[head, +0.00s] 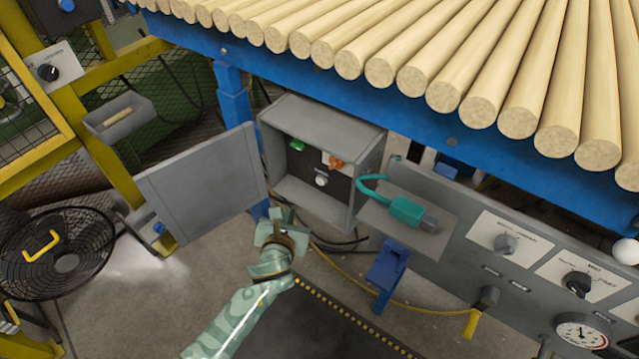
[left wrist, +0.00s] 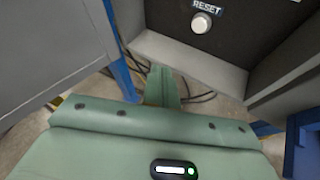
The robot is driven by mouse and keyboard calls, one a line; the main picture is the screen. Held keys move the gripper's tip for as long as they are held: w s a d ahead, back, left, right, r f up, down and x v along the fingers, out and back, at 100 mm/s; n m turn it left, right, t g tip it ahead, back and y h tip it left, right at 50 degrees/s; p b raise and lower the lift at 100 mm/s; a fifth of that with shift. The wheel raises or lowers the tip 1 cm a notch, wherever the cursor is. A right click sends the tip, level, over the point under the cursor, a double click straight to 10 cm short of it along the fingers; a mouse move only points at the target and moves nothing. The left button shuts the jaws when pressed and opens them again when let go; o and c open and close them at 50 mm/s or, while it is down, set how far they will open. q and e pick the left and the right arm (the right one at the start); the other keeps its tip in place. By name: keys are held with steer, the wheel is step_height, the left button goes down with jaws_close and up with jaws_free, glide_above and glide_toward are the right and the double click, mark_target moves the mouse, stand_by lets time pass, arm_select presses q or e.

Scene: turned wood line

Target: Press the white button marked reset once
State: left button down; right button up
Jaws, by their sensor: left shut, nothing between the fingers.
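The white reset button (head: 321,180) sits on the dark back panel of an open grey box (head: 355,211) under the blue bench. It also shows in the left wrist view (left wrist: 201,23), with a RESET label (left wrist: 207,6) just above it. A green button (head: 297,145) and an orange part (head: 336,162) are on the same panel. My left gripper (head: 284,213) is shut and empty. It is in front of the box, lower and to the left of the white button, apart from it. In the left wrist view its fingers (left wrist: 163,82) point below the box's lower edge. My right gripper is out of view.
The box's grey door (head: 200,180) stands open to the left. A shelf with a teal tool (head: 406,211) juts out right of the box. Wooden rods (head: 400,50) lie on the bench above. A fan (head: 55,255) stands at left; cables hang below the box.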

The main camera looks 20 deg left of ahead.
mark_target(320, 181)
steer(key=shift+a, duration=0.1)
